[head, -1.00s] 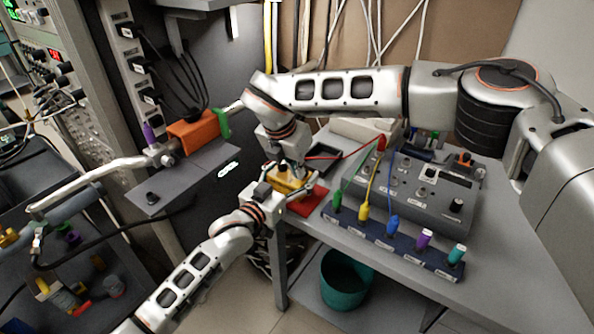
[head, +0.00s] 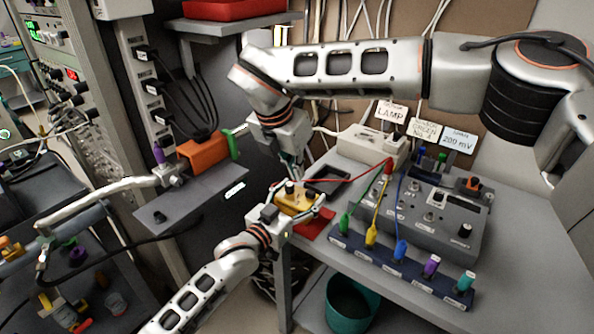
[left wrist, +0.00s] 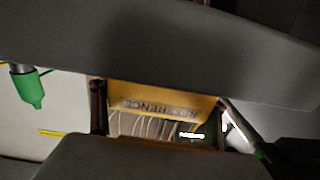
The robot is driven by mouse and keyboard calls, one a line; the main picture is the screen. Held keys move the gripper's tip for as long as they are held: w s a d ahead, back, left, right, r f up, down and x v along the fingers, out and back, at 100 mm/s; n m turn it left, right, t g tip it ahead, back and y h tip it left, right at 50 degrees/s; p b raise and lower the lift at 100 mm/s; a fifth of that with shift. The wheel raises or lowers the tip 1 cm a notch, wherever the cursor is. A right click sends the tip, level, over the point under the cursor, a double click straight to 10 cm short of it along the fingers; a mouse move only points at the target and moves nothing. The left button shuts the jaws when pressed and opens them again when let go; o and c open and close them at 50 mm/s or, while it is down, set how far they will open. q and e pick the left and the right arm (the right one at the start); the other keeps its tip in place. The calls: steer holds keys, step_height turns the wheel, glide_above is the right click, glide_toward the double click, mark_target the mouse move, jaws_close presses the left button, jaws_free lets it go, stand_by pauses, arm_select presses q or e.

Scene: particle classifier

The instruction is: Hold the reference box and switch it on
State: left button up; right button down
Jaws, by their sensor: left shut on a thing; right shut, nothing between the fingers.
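The reference box (head: 296,198) is small and yellow, with dark knobs on top. In the left wrist view its yellow face (left wrist: 165,97) shows the word "REFERENCE", seen upside down. My left gripper (head: 292,210) is shut on the box, with a finger on each side of it in the left wrist view (left wrist: 165,118). The box is at the table's left front corner, by a red pad (head: 318,224). My right gripper (head: 297,174) points down just above the box, shut and empty. I cannot tell whether its tips touch the box, nor the switch position.
A grey control unit (head: 465,247) stands on the table (head: 390,296), with a dark strip of coloured plugs (head: 345,243) in front. Red, yellow and blue leads run nearby. A teal bin (head: 348,305) stands below. An orange block (head: 203,152) is on the left shelf.

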arm_select(q)
steer(key=o, duration=1.8)
